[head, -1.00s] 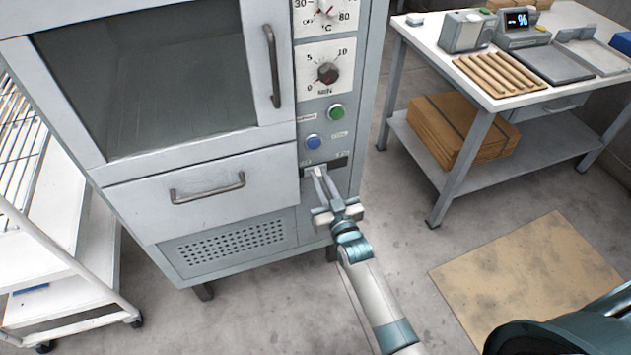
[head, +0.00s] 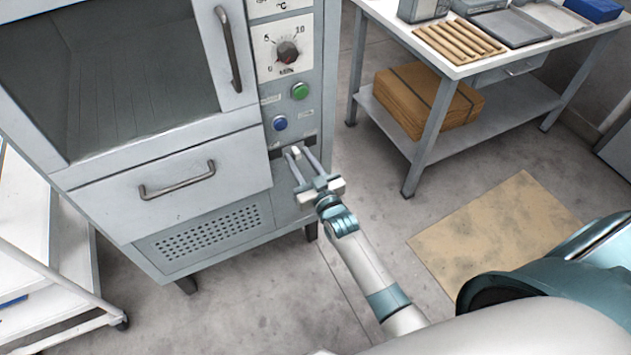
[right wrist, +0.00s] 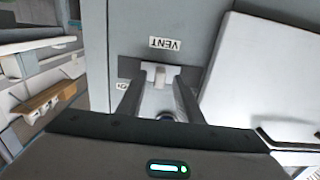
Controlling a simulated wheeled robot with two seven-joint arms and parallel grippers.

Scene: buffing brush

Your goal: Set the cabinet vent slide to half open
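The vent slide's pale tab (head: 296,152) stands out from a dark slot (head: 311,141) low on the cabinet's control panel, below the blue button. It looks near the middle of the slot. In the right wrist view the tab (right wrist: 157,73) shows close up beside an upside-down VENT label (right wrist: 164,43). My right gripper (head: 300,162) is open, with its fingertips on either side of the tab and gaps showing. Its fingers (right wrist: 157,95) also show in the wrist view. My left gripper is not in view.
The cabinet's drawer (head: 170,180) is shut, left of my right gripper. A green button (head: 299,91) and a dial (head: 287,52) are above the slot. A work table (head: 455,66) stands to the right, a white rack (head: 50,275) at the left. Floor between cabinet and table is clear.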

